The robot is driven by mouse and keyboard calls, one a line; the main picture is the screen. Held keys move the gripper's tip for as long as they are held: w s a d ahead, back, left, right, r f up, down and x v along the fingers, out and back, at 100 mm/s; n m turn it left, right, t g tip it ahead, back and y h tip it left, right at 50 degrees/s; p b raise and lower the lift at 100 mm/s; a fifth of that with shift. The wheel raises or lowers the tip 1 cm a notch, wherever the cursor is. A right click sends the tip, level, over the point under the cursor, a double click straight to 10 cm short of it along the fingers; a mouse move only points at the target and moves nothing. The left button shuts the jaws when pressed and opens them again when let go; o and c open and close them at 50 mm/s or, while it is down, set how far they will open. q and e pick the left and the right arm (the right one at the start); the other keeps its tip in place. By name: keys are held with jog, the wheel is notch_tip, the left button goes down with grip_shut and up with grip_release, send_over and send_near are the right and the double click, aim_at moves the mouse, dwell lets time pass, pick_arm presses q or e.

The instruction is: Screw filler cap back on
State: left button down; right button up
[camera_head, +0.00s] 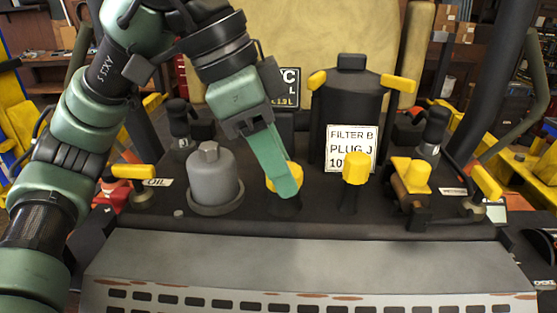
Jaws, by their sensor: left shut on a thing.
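My left gripper (285,188) reaches down from the upper left onto the mower's dark deck. Its green fingers are shut on a yellow cap (298,173), which shows only in part behind them. The cap sits low, over a dark base on the deck; whether it is seated on a neck is hidden. A second yellow cap (355,167) stands upright on a dark neck to the right, apart from the gripper. My right gripper is not in view.
A grey filter housing (212,176) stands left of the gripper. A tall black canister (349,105) with yellow levers and a white label (350,149) stands behind. A yellow-topped valve (411,174) is at right. The grey front panel (310,262) is clear.

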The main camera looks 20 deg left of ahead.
pick_arm(q)
jog(key=shift+f+m+g, duration=0.1)
jog(key=shift+m+g, duration=0.3)
jog(key=shift+m, duration=0.6)
jog(key=c, duration=0.8)
grip_release()
jog(key=shift+o, duration=0.2)
